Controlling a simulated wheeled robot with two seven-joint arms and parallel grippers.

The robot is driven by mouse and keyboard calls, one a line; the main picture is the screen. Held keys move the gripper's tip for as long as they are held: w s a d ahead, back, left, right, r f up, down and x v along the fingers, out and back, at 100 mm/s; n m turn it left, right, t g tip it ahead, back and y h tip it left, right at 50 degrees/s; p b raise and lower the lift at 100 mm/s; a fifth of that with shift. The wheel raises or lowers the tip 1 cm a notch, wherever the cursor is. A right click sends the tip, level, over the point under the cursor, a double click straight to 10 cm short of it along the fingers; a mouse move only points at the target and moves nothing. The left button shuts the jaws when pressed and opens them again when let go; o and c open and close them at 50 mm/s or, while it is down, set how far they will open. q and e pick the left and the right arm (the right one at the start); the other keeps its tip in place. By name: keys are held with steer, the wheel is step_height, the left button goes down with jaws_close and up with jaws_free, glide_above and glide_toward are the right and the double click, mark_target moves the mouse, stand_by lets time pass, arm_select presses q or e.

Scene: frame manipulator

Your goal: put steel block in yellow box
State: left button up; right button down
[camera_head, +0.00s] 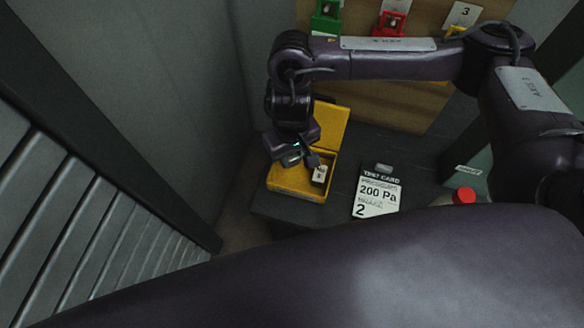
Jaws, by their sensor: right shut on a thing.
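The yellow box (291,181) stands open on the dark tabletop, with its lid raised at the back. My right gripper (315,166) comes down over the box from above. It is shut on the small pale steel block (319,174), which shows over the right part of the box opening. I cannot tell whether the block touches the box floor. The gripper hides much of the inside of the box. My left gripper is not in view.
A test card (377,192) reading "200 Pa" and "2" lies right of the box. A red round knob (464,195) is further right. Green (326,18) and red (389,24) holders are on the wooden panel behind. A grey ribbed wall is at left.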

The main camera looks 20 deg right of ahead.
mark_target(293, 175)
step_height(293, 175, down, 3)
steer(key=shift+d+f+b, duration=0.15)
steer(key=shift+b, duration=0.15)
step_height(293, 175, down, 3)
steer(key=shift+f+b, duration=0.15)
steer(key=shift+b, duration=0.5)
steer(key=shift+f, duration=0.15)
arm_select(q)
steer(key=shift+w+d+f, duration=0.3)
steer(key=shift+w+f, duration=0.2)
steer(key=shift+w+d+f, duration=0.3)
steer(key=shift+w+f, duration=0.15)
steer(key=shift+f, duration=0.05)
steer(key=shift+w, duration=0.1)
arm_select(e)
steer(key=c, duration=1.4)
jaws_free()
steer(key=shift+f, duration=0.1)
steer(key=shift+c, duration=0.2)
steer(key=o, duration=0.3)
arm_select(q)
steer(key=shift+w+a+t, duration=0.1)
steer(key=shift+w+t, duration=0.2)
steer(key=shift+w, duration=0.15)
